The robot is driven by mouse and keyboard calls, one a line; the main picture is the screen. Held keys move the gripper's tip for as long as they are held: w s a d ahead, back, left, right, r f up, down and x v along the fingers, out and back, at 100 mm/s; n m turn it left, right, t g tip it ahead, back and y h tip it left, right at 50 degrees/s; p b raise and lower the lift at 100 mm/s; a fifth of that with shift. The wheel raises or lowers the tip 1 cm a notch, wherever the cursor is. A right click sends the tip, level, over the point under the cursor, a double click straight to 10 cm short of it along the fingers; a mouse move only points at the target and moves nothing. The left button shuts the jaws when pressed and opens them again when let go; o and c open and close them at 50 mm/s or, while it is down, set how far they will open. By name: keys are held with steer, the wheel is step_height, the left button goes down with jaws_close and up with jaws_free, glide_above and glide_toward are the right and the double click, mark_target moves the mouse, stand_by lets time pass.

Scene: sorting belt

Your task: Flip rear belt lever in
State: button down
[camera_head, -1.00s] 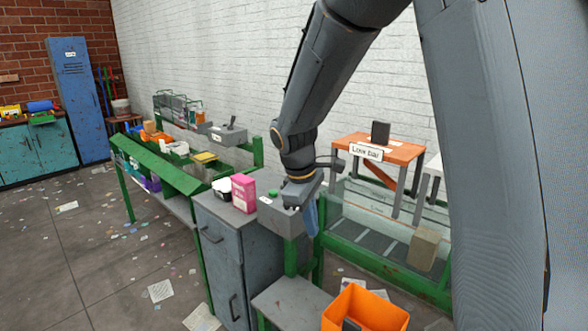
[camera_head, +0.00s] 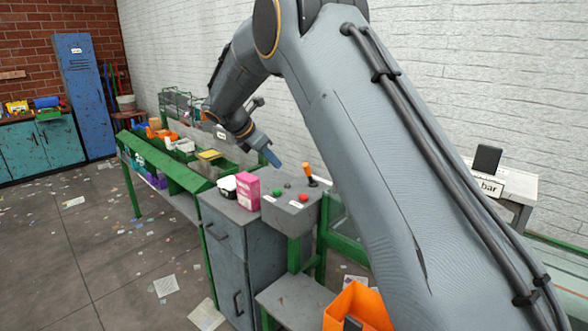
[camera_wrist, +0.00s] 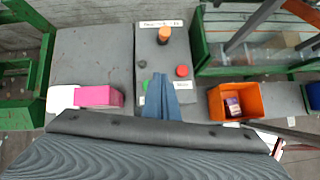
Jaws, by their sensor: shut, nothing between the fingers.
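A lever with an orange knob (camera_head: 310,173) stands up from the near grey control box (camera_head: 283,214). In the wrist view the same lever (camera_wrist: 164,35) is at the far end of the box, by a white label too small to read surely. My gripper (camera_head: 272,158) is shut and empty, its blue fingers raised left of the lever and apart from it. In the wrist view the fingers (camera_wrist: 161,108) overlap the box's near part, with the lever beyond them. A farther control box is hidden behind my arm.
Green (camera_head: 277,184) and red (camera_head: 303,197) buttons sit on the control box. A pink carton (camera_head: 246,191) and a white tub stand on the grey cabinet (camera_head: 228,232) to its left. An orange bin (camera_head: 357,303) is in front at right. Green-framed sorting trays run back left.

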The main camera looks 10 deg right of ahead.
mark_target(308, 174)
steer(key=p+x, duration=0.2)
steer(key=x, duration=0.7)
steer(key=shift+d+f+p, duration=0.25)
steer(key=shift+p, duration=0.15)
steer(key=shift+w+d+r+p, duration=0.2)
steer(key=shift+w+d+p, duration=0.1)
steer(key=shift+d, duration=0.2)
steer(key=shift+w+d+r+p, duration=0.2)
steer(key=shift+d+r+p, duration=0.1)
steer(key=shift+d, duration=0.2)
steer(key=shift+w+d+r+p, duration=0.25)
steer(key=shift+w+d+p, duration=0.1)
steer(key=shift+d, duration=0.35)
steer(key=shift+w+a, duration=0.1)
